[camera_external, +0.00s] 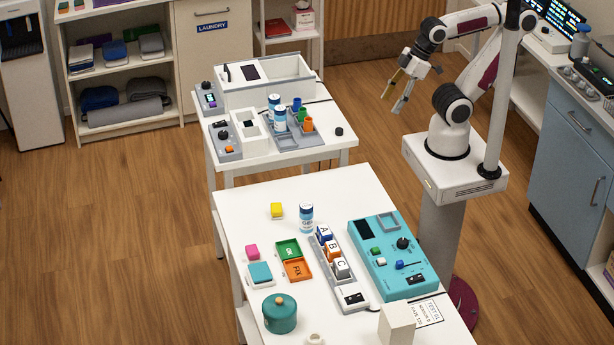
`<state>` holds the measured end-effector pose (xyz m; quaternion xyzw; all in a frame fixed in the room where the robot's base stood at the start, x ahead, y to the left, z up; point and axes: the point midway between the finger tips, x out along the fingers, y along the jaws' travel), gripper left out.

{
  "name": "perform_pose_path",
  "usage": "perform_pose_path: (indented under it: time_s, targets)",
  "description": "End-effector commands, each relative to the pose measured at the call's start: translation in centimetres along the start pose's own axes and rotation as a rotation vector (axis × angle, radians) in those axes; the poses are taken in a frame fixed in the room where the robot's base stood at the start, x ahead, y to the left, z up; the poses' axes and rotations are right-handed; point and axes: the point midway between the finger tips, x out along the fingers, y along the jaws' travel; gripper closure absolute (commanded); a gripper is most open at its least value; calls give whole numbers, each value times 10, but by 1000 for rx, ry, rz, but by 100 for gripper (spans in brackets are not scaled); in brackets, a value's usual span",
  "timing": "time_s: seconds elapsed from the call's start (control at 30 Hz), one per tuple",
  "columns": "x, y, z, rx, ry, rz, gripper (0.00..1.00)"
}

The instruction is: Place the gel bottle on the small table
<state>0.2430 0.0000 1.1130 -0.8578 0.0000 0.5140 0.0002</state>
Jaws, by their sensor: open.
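My gripper (391,105) is open and empty. It hangs in the air to the right of the smaller table, well above and away from the gel bottle, with its fingers pointing down.
Two similar bottles (280,119) stand on the smaller table by a grey tray with coloured cups (307,125). The smaller table's front edge has bare room.

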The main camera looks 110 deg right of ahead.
Motion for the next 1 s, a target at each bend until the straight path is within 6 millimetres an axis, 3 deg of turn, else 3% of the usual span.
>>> perform_pose_path:
  time_s: [0.37, 1.0]
  targets:
    - [9, 7, -15, -13, 17, 22, 51]
    - [86, 42, -119, -178, 170, 134, 51]
